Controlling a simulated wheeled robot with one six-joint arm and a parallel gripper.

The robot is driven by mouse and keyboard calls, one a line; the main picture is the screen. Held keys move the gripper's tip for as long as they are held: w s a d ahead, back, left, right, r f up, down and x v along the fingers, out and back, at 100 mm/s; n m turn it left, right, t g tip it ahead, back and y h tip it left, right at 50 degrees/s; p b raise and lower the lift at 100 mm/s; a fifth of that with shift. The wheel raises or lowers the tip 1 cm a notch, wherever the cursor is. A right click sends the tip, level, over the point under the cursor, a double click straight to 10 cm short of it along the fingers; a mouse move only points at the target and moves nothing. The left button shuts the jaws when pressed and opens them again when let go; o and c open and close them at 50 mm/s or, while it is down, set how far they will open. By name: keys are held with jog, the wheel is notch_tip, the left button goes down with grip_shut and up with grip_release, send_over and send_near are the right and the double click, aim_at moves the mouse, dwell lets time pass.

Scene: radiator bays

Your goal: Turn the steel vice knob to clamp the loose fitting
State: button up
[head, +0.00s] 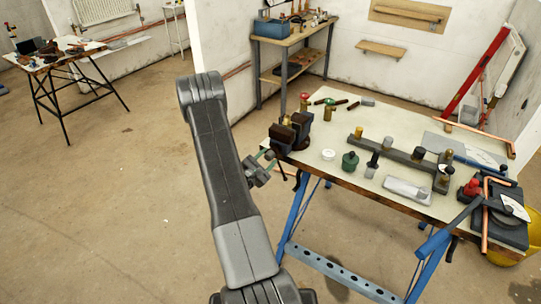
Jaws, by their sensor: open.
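A dark vice (283,138) is fixed at the near left corner of the workbench (330,172). A small brass-coloured fitting (297,121) shows at its jaws; whether it is gripped or loose I cannot tell. The vice's steel knob cannot be made out clearly; it is small and close to my gripper. My gripper (267,156) is beside the bench corner, just left of and below the vice. Its fingers are open and point toward the vice. My arm rises in front of the gripper's left side. I cannot tell whether a finger touches the knob.
Valves, a dark green jar (350,162), a white roll (328,154) and a grey bar with fittings (385,148) crowd the bench. A pipe tool with blue handles (450,230) overhangs its front right edge. Blue legs stand below.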

grip_shut()
jog(key=m+b, duration=0.2)
jog(key=shift+w+f+b, duration=0.1)
jog(key=shift+f+b, duration=0.2)
jog(key=m+b, duration=0.5)
jog(key=shift+m, duration=0.3)
jog(key=m+b, duration=0.8)
jog(key=shift+d+m, duration=0.1)
jog(key=shift+m, duration=0.2)
jog(key=shift+c, duration=1.3)
grip_release()
jog(key=shift+r+m, duration=0.1)
jog(key=shift+m, duration=0.3)
jog(key=shift+o, duration=1.3)
jog(key=shift+r, duration=0.2)
